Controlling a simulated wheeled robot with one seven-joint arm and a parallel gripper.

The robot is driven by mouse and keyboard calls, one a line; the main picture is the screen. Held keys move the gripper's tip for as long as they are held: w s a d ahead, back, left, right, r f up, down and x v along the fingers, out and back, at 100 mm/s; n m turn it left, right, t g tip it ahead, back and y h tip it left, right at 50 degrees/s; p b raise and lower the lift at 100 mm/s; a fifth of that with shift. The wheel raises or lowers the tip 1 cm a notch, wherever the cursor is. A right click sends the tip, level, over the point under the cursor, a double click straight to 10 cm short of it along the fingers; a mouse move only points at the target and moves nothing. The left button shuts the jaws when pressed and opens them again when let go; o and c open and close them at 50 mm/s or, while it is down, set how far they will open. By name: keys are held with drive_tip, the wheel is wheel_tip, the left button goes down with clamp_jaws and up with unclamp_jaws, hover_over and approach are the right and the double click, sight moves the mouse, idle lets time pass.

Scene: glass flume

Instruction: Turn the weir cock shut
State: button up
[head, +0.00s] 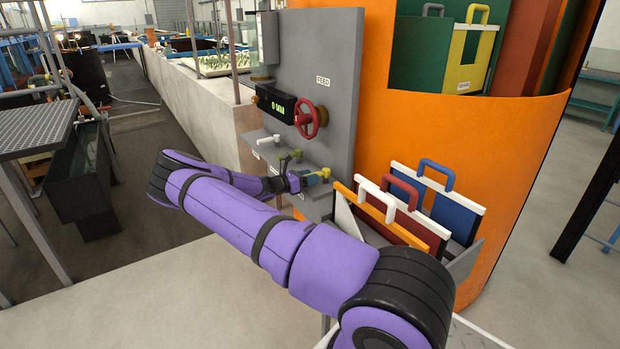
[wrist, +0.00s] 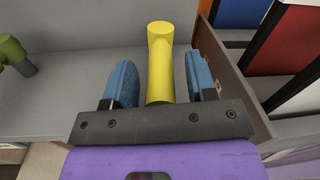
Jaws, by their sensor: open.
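A yellow cock handle (wrist: 160,62) stands between the two blue fingers of my gripper (wrist: 161,82) in the wrist view. The fingers are open, with a gap on each side of the handle. In the head view my gripper (head: 308,181) is at the yellow cock (head: 325,174), at the right end of a grey ledge. An olive-green cock (head: 290,156) and a white cock (head: 269,142) stand farther left on the ledge. The olive cock also shows at the left of the wrist view (wrist: 14,52). I cannot read which cock is labelled weir.
A grey panel (head: 340,62) marked FEED rises behind the ledge, with a red handwheel (head: 309,118) and a black display (head: 276,103). A rack holding red and blue boards (head: 455,215) stands close on the right, before an orange curved wall (head: 400,120).

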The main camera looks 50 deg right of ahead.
drive_tip(key=shift+d, duration=0.2)
clamp_jaws()
drive_tip(key=shift+w+d+m+g+y, duration=0.15)
drive_tip(key=shift+w+m+g+y, duration=0.15)
drive_tip(key=shift+m+g, duration=0.35)
drive_tip(key=shift+w+d+m+g+y, duration=0.1)
drive_tip(key=shift+w+m+g+y, duration=0.15)
drive_tip(key=shift+m+g+y, duration=0.4)
drive_tip(key=shift+w+d+m+g+y, duration=0.15)
drive_tip(key=shift+w+m+g, duration=0.15)
drive_tip(key=shift+g, duration=0.6)
drive_tip(key=shift+s, duration=0.1)
unclamp_jaws()
drive_tip(key=shift+a, duration=0.1)
drive_tip(key=v, duration=1)
drive_tip(key=shift+w+a, duration=0.2)
drive_tip(key=shift+w, duration=0.1)
